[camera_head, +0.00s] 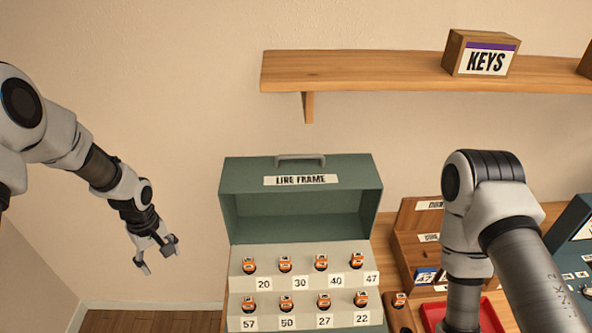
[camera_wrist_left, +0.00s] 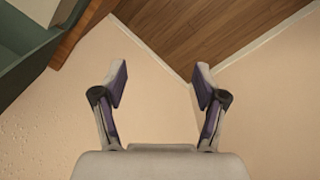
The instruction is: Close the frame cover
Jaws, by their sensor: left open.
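The line frame (camera_head: 228,205) is a green box on the table, with its cover (camera_head: 345,171) raised at the top. The cover has a grey handle (camera_head: 300,158) on top and a "LINE FRAME" label. Below it, a pale panel (camera_head: 300,285) with several orange-topped plugs and number labels is exposed. My left gripper (camera_head: 157,257) is open and empty, to the left of the frame and apart from it. In the left wrist view its two fingers (camera_wrist_left: 160,88) are spread with nothing between them. My right arm shows at the right, but its gripper is hidden below the picture edge.
A wooden shelf (camera_head: 360,72) with a KEYS box (camera_head: 481,54) is on the wall above. A wooden organiser (camera_head: 404,247) and a red tray (camera_head: 491,318) stand right of the frame. The space left of the frame is free.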

